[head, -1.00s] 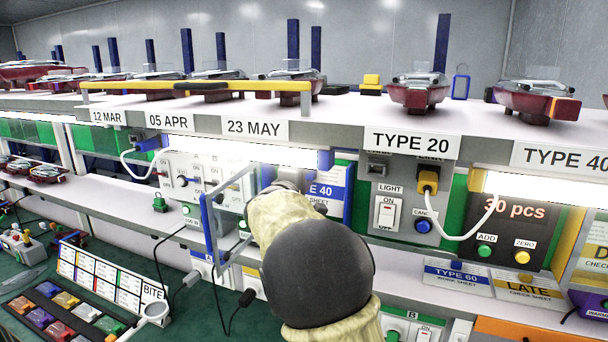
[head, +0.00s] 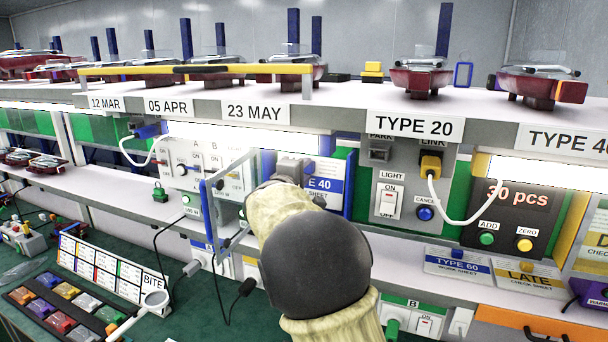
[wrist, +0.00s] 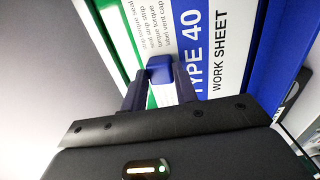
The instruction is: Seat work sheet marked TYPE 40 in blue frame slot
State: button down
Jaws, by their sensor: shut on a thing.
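The work sheet marked TYPE 40 (wrist: 216,65) fills much of the wrist view, a white card with a blue band. In the head view its right part, reading "E 40" (head: 322,186), shows beside my gripper. My gripper (wrist: 160,84) is shut on a small blue tab (wrist: 160,67) at the sheet. A blue upright, seemingly the blue frame (head: 350,186), stands along the sheet's right side, and blue also borders it in the wrist view (wrist: 281,62). My wrist and arm hide the sheet's lower left. I cannot tell whether the sheet is fully in the slot.
A clear panel with blue edging (head: 207,222) stands left of my gripper. A grey switch panel (head: 405,205) is to the right. TYPE 60 (head: 458,265) and LATE (head: 526,280) sheets lie on the lower shelf. The upper shelf (head: 345,100) overhangs the sheet.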

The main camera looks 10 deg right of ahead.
jog(key=shift+s+a+f+t+h+b, duration=0.1)
jog(key=shift+s+f+t+h+b, duration=0.2)
jog(key=shift+b, duration=1.7)
jog(key=shift+t+h+b, duration=0.1)
jog(key=shift+t+b, duration=0.3)
jog(key=shift+b, duration=1.6)
jog(key=shift+r, duration=0.2)
jog(key=shift+f+b, duration=1.6)
jog(key=shift+b, duration=0.75)
jog(key=c, duration=1)
grip_release()
jog(key=shift+a, duration=0.1)
jog(key=b+v, duration=0.2)
jog(key=v, duration=0.3)
jog(key=b+v, duration=0.2)
jog(key=v, duration=0.4)
jog(key=b+v, duration=0.2)
jog(key=v, duration=0.4)
jog(key=shift+s+r, duration=0.2)
jog(key=shift+r, duration=0.05)
